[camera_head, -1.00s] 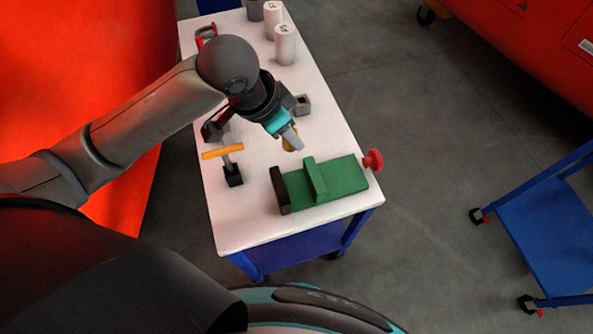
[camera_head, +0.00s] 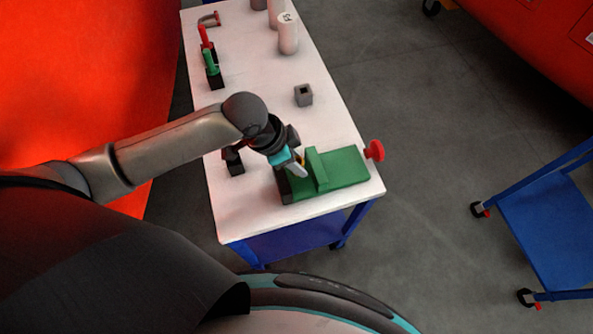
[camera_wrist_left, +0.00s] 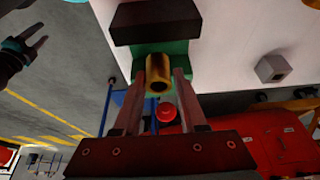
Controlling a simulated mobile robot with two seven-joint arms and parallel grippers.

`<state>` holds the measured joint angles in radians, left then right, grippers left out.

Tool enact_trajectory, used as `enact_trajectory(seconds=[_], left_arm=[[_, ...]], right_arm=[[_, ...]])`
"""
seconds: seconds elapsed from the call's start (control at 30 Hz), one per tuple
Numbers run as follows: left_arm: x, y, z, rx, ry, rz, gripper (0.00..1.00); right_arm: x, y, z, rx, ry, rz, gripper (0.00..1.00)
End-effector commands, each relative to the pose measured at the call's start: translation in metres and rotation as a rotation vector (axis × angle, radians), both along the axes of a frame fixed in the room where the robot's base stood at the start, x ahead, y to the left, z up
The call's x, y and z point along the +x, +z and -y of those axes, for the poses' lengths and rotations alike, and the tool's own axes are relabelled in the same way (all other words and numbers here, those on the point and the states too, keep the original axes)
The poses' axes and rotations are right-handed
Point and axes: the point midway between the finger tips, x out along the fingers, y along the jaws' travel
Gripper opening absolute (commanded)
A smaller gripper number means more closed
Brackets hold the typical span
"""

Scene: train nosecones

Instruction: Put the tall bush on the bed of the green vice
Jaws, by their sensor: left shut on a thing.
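The green vice (camera_head: 346,168) lies at the near right end of the white table, with a dark jaw, an upright green jaw and a red knob. My left gripper (camera_head: 301,168) is over its left part, between the dark jaw and the green jaw. In the left wrist view it (camera_wrist_left: 158,88) is shut on a brass-coloured hollow bush (camera_wrist_left: 159,72), with the green vice bed (camera_wrist_left: 182,48) behind it. I cannot tell whether the bush touches the bed. In the left wrist view my right gripper (camera_wrist_left: 40,36) is at the far left, its fingers apart and empty.
A grey block with a square hole (camera_head: 303,96) stands on the table (camera_head: 255,70), with white cylinders (camera_head: 288,35) farther back. Red- and green-handled tools (camera_head: 210,62) stand along the left edge. A black holder (camera_head: 236,168) is close to my left arm. A blue cart (camera_head: 550,225) stands right.

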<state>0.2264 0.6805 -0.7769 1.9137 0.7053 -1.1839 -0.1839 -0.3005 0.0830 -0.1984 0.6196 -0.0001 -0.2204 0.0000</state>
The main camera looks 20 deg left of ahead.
Motion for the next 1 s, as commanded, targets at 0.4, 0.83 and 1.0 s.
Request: enact_trajectory(seconds=[0.4, 0.83, 1.0], left_arm=[[0.000, -0.049, 0.000, -0.001, 0.001, 0.000, 0.00], [0.000, -0.053, 0.000, 0.001, 0.000, 0.001, 0.42], [0.000, -0.053, 0.000, 0.001, 0.000, 0.001, 0.61]], right_arm=[[0.000, -0.012, -0.006, 0.007, -0.001, -0.001, 0.50], [0.000, -0.013, -0.006, 0.007, 0.001, 0.000, 0.50], [0.000, -0.012, -0.004, 0.006, 0.001, 0.001, 0.50]])
